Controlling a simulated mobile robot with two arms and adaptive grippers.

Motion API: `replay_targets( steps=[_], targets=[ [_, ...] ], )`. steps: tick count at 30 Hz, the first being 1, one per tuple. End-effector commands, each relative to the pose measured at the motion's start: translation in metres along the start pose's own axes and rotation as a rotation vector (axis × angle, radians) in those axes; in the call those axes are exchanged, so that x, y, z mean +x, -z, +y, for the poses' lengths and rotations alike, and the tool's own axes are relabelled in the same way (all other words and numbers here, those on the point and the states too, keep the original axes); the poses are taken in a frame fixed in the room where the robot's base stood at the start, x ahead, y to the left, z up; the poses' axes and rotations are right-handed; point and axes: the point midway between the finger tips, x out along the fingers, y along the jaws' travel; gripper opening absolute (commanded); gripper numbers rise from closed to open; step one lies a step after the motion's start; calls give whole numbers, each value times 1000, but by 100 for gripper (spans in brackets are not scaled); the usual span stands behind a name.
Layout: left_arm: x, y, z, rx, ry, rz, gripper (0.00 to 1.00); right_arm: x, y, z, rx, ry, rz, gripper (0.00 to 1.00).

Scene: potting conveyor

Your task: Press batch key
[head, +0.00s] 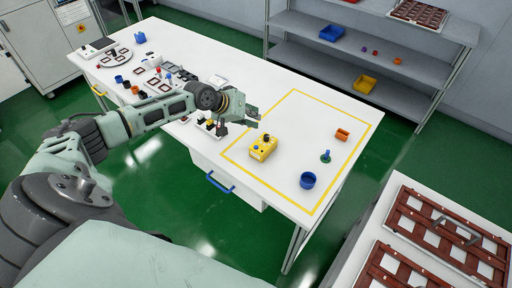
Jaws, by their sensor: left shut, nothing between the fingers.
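A yellow control box (262,150) stands on the white table inside a yellow taped outline. A dark knob or button and a small blue one show on its top; which one is the batch key I cannot tell. My left gripper (252,113) is shut and empty. In the picture it shows above the box, apart from it, near the left edge of the taped outline. My right gripper is not in view.
Inside the outline are a blue cup (308,180), a green-based blue peg (325,156) and an orange block (342,134). Several small parts crowd the table's left half under my arm. Brown slotted trays (455,230) lie at lower right. Shelves stand behind.

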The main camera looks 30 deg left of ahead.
Motion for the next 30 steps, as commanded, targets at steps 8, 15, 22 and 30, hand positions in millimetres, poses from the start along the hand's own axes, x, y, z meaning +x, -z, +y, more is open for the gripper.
replay_targets(
  steps=[8,15,22,30],
  targets=[
    [25,-18,-18,0,1,-2,0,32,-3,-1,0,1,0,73],
    [48,-35,-35,1,0,0,0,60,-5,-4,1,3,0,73],
    [59,-43,-42,0,0,0,0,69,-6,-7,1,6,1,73],
    [58,-42,-42,1,0,0,0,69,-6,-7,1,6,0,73]
  ],
)
